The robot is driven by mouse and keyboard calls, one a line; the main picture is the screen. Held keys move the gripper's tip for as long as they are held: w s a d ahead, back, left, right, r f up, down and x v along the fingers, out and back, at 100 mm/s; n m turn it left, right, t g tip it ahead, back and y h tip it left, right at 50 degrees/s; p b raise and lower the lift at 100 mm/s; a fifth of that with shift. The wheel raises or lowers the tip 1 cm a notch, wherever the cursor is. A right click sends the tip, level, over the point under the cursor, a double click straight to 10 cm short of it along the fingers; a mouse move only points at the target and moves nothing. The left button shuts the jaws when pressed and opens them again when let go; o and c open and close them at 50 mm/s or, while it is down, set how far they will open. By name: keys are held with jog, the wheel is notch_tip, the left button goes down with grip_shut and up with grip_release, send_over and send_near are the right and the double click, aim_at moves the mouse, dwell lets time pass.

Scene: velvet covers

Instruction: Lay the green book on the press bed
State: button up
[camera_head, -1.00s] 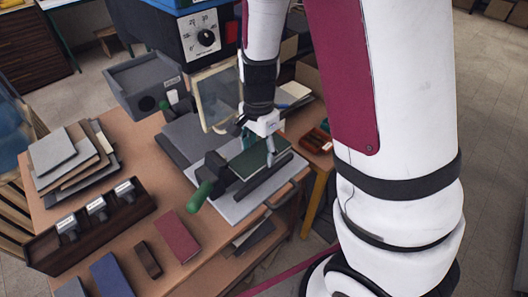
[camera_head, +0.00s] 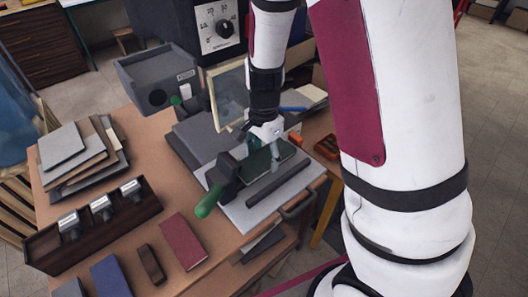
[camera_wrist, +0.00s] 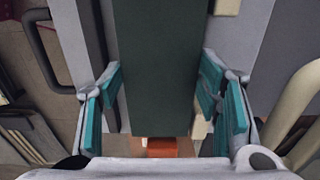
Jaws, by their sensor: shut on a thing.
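The green book (camera_head: 272,158) is flat at the middle of the press bed (camera_head: 248,212), a light grey plate between the green-handled lever and a dark bar. My gripper (camera_head: 264,150) is above it, pointing down. In the wrist view, the teal-padded fingers of my gripper (camera_wrist: 160,90) are shut on the long sides of the green book (camera_wrist: 158,62). I cannot tell whether the book touches the bed or is held just above it.
The lever with a green handle (camera_head: 208,203) stands at the bed's front left. A dark bar (camera_head: 278,183) lies along its front. A framed pane (camera_head: 228,92) rises behind. A red book (camera_head: 183,241) and a stamp rack (camera_head: 92,228) lie to the left.

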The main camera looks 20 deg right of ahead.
jog(key=o, duration=1.3)
jog(key=shift+r, duration=0.1)
notch_tip(320, 180, up, 7)
jog(key=shift+r, duration=0.4)
